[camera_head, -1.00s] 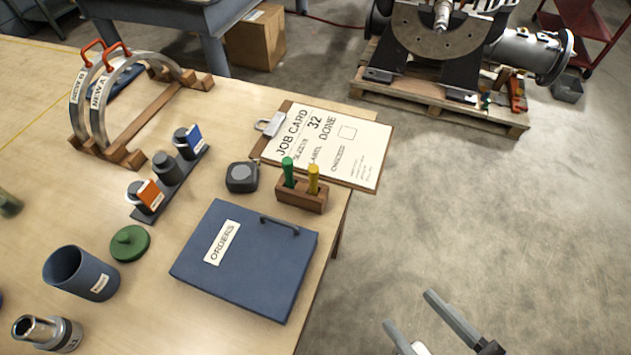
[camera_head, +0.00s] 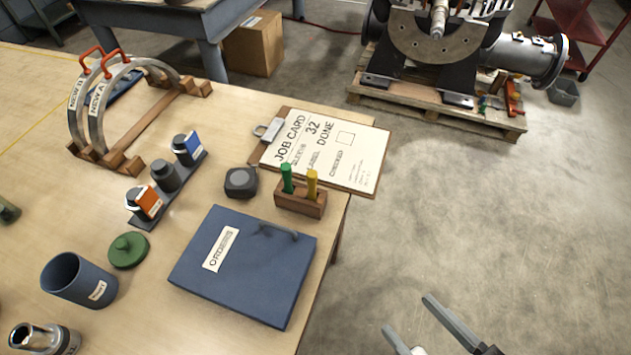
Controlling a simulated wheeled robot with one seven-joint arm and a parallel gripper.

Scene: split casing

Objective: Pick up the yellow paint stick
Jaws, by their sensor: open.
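The yellow paint stick (camera_head: 311,185) stands upright in a small wooden holder (camera_head: 301,207) near the table's right edge. A green paint stick (camera_head: 287,178) stands upright just left of it in the same holder. The lower ends of both sticks are hidden in the holder. My gripper (camera_head: 411,317) is at the bottom of the view, over the floor to the right of the table. It is open, with nothing seen between its fingers, and well apart from the holder. Part of it is cut off by the picture's lower edge.
A clipboard with a job card (camera_head: 325,148) lies behind the holder. A blue orders binder (camera_head: 243,265) lies in front, a dark tape measure (camera_head: 241,182) to the left. Farther left are a rack of bottles (camera_head: 165,175), a green lid (camera_head: 127,250) and a blue cup (camera_head: 78,280).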

